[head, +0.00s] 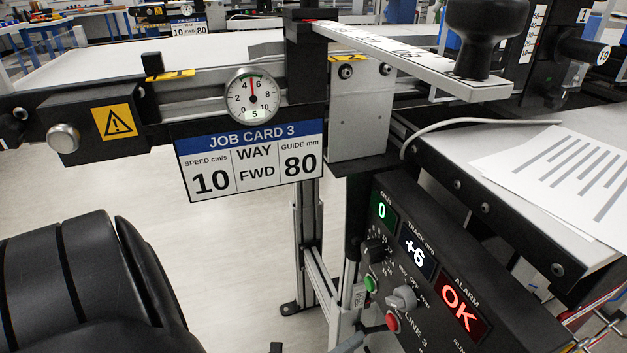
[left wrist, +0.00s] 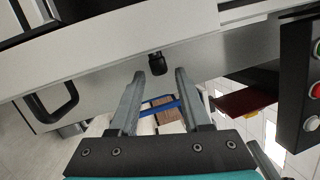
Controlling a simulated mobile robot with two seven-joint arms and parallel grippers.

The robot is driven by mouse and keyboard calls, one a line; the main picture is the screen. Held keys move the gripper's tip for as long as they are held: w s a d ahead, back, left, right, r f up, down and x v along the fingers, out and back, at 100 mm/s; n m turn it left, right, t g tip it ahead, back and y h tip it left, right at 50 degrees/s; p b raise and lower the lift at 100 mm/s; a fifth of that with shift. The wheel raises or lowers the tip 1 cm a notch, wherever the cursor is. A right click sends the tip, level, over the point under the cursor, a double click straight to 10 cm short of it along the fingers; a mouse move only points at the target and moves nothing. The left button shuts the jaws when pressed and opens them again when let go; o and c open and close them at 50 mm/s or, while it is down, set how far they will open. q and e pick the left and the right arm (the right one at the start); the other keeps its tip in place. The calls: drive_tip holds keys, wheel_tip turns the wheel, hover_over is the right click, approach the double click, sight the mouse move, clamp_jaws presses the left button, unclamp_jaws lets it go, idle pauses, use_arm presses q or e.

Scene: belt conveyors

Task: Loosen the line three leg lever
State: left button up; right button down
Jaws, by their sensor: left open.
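My left gripper (left wrist: 160,74) is open in the left wrist view, its two grey fingers apart with nothing held between them. A short black knob-like part (left wrist: 157,62) shows just beyond the fingertips, against a grey surface; I cannot tell for sure whether it is the leg lever. In the head view, my black left arm fills the lower left, and the gripper itself is mostly out of sight below. The line three control panel (head: 415,265) reads 0, +6 and OK. A metal leg (head: 308,240) stands left of it. My right gripper is not in view.
A job card (head: 250,160) and a dial gauge (head: 253,94) sit on the conveyor side. A flat arm with a large black knob (head: 485,35) juts out above. Papers (head: 560,170) lie at the right. Pale floor (head: 240,240) is open left of the leg.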

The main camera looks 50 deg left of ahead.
use_arm(q)
drive_tip(key=v, duration=1)
idle(0.3)
